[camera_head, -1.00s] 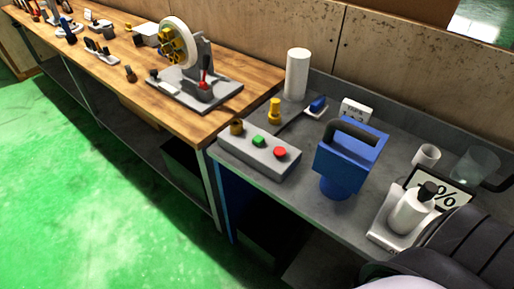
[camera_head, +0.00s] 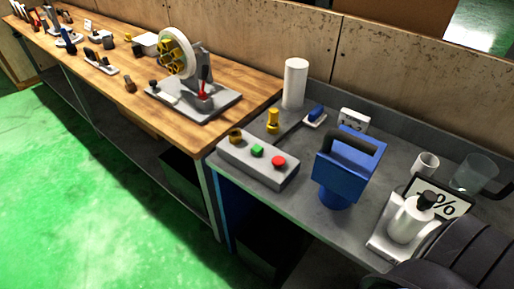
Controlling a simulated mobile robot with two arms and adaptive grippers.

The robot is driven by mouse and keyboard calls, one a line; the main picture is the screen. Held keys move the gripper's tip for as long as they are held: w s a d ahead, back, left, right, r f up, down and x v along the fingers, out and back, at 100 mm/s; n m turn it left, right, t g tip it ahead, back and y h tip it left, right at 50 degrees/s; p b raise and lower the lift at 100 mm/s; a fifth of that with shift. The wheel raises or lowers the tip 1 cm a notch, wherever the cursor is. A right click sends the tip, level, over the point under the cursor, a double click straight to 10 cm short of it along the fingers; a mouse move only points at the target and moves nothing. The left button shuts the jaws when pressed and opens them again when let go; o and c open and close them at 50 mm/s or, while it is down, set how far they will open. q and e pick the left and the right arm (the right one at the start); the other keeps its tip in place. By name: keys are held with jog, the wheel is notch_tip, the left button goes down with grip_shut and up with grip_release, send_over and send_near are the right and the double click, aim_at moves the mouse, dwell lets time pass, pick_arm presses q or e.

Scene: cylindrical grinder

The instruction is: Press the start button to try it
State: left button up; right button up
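A grey control box (camera_head: 256,166) sits near the front left corner of the grey bench. Which one is the start button is not labelled in view. Neither of my grippers shows in the head view. A dark, ribbed rounded shape at the lower right corner hides part of the grey bench.
A blue container with a dark handle (camera_head: 346,171) stands right of the box. A white bottle (camera_head: 408,219) on a stand is farther right. A white cylinder (camera_head: 295,84) and yellow piece (camera_head: 272,121) stand behind. A wheel machine (camera_head: 188,69) is on the wooden bench (camera_head: 262,83).

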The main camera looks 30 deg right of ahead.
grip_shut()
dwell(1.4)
